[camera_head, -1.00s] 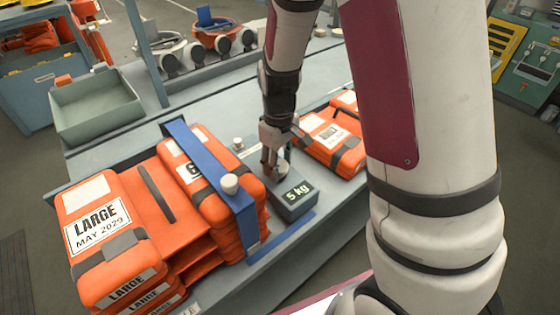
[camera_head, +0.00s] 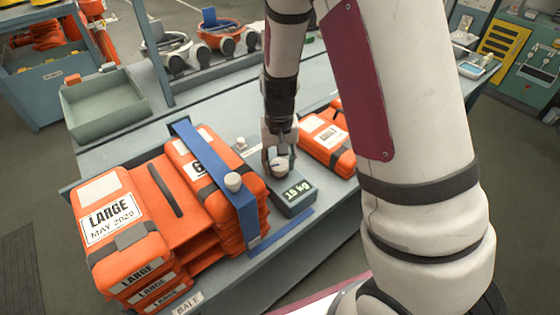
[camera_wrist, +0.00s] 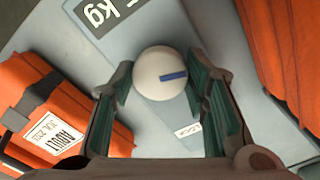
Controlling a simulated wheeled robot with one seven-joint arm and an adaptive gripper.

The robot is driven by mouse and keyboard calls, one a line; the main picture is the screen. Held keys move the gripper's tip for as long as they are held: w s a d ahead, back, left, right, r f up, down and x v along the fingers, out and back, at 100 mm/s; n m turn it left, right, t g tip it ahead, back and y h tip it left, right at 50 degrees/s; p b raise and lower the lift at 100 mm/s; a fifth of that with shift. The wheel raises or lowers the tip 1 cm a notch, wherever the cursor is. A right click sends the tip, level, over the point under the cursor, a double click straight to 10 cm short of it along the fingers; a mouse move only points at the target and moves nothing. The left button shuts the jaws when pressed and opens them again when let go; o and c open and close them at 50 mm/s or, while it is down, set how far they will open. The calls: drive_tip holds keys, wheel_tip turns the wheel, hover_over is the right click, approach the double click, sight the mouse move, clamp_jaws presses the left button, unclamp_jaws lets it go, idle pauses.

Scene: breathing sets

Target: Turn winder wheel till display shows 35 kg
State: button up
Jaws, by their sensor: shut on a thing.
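The winder wheel (camera_wrist: 158,82) is a round pale knob with a blue mark, and sits on a grey box. My gripper (camera_wrist: 165,105) has its two fingers on either side of the wheel, closed on it. In the head view my gripper (camera_head: 279,164) points down at the wheel on the box. The display (camera_head: 296,191) on the box's front appears to read 15 kg. In the wrist view the display (camera_wrist: 105,12) is upside down and cut off by the top edge.
A large orange bale (camera_head: 160,215) with a blue strap (camera_head: 225,185) stands left of the box. An orange pack (camera_head: 325,140) lies to its right. A green tray (camera_head: 105,105) is at back left.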

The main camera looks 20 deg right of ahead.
sight(279, 165)
idle(0.3)
drive_tip(key=o, duration=1.1)
drive_tip(key=shift+o, duration=0.2)
drive_tip(key=shift+r, duration=0.1)
wheel_tip(279, 165, up, 12)
